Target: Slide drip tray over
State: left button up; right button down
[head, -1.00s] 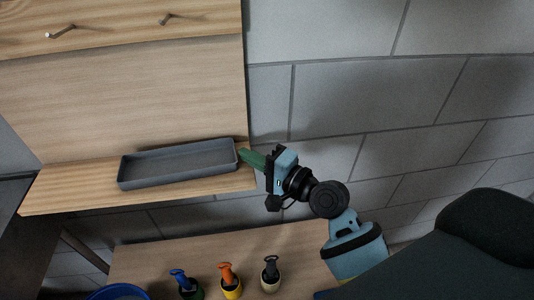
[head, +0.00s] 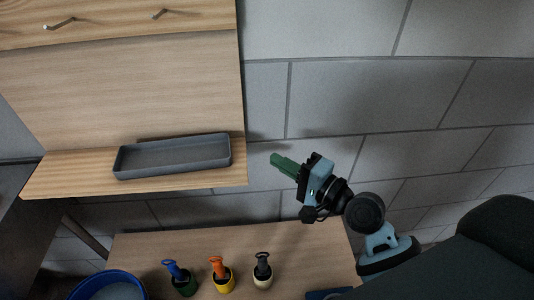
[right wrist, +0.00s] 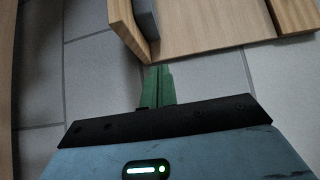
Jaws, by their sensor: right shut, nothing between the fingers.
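The grey drip tray (head: 172,156) lies on the wooden shelf (head: 70,181), its long side along the shelf and its right end near the shelf's right end. In the right wrist view only a grey end of the tray (right wrist: 146,18) shows, beside the shelf's edge (right wrist: 126,30). My right gripper (head: 273,158) is to the right of the shelf, apart from the tray, with its green fingers pressed together and empty. The green fingers also show in the right wrist view (right wrist: 157,75). My left gripper is not in view.
Below, a wooden table (head: 140,248) holds a blue bucket (head: 108,285) and green (head: 184,288), yellow (head: 224,284) and cream (head: 262,280) pots with handled tools. Pegs (head: 59,24) stick out of the rail above the shelf.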

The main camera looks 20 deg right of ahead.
jog(key=v, duration=0.4)
jog(key=shift+s+d+b, duration=0.1)
jog(key=shift+s+b, duration=0.1)
jog(key=shift+b, duration=0.1)
